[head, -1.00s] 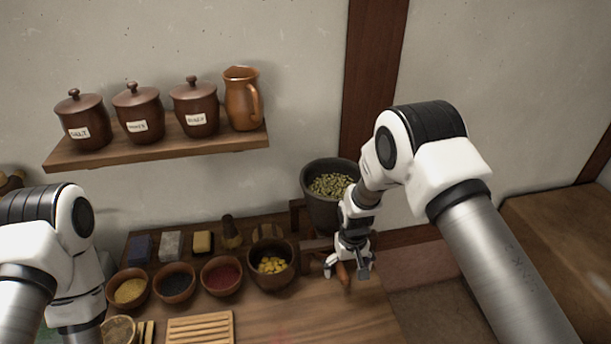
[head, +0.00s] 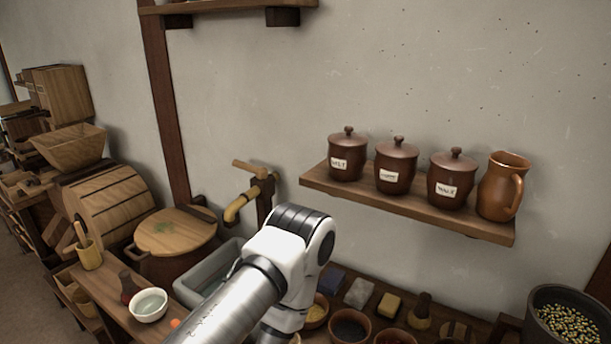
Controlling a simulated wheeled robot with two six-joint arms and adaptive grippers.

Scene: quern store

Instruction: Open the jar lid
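Three dark brown lidded jars stand on the wall shelf in the head view: the left jar (head: 346,160), the middle jar (head: 395,168) and the right jar (head: 450,182). Each has a round knob on its lid and a small white label, too small to read for sure. All three lids sit on their jars. My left arm crosses the lower middle of the view, below and left of the shelf; its gripper is out of the picture. My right arm and gripper are out of the picture. No gripper is seen at any jar.
A brown pitcher (head: 502,187) stands right of the jars on the wooden shelf (head: 400,206). A tap (head: 240,205) sticks out above a grey basin (head: 207,277). Several bowls and coloured blocks lie below the shelf. A pot of grain (head: 562,320) is at lower right.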

